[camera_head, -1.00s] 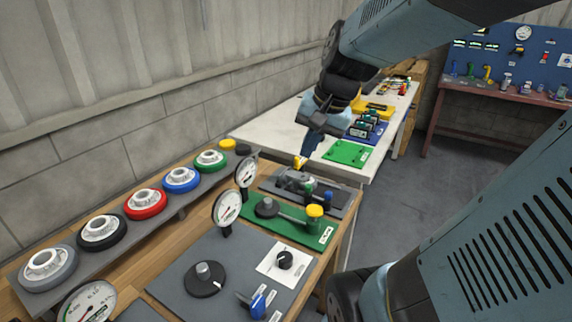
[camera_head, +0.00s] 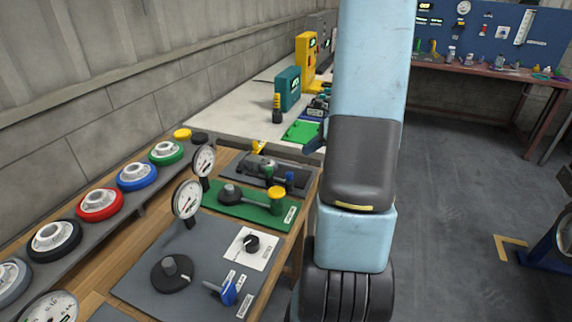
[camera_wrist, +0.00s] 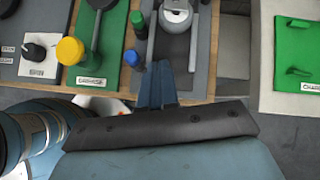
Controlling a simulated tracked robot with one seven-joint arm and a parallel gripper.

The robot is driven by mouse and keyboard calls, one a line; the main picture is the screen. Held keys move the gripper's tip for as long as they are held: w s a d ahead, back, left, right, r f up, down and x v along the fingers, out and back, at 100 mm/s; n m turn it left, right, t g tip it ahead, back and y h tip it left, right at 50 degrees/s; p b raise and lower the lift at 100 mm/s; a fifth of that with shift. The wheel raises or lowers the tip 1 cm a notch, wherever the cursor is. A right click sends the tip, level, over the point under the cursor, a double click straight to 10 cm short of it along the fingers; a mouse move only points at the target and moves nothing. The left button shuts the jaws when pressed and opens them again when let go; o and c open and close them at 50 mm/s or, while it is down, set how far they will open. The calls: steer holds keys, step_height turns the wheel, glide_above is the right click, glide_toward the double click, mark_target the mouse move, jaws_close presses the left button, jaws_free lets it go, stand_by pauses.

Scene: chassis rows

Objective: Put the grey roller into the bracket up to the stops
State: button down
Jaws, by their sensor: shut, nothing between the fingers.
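My gripper (camera_wrist: 157,88) shows in the wrist view with its two blue fingers close together and nothing between them. It points toward the front edge of the bench, near a blue knob and a dark grey plate. In the head view my arm hides most of it. A grey wheel with a white hub (camera_head: 10,280), possibly the grey roller, is cut off by the left edge of the head view. A grey metal fixture (camera_wrist: 177,12) on the dark plate is partly cut off at the top of the wrist view; I cannot tell whether it is the bracket.
Black, red, blue and green wheels (camera_head: 166,151) line the ledge by the wall. Dial gauges (camera_head: 187,199) stand along the bench. A green plate with a yellow knob (camera_head: 277,193) lies beside the dark plate. Open floor (camera_head: 470,200) is to the right.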

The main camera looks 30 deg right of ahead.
step_height(320, 180, down, 2)
steer(key=d+m, duration=0.2)
steer(key=d, duration=0.1)
glide_toward(277, 169)
steer(key=shift+t, duration=0.3)
steer(key=f, duration=0.4)
steer(key=shift+s+f, duration=0.2)
steer(key=shift+f, duration=0.05)
steer(key=shift+w+a+f, duration=0.1)
steer(key=shift+w+a, duration=1.35)
steer(key=shift+w, duration=0.1)
steer(key=shift+w, duration=0.1)
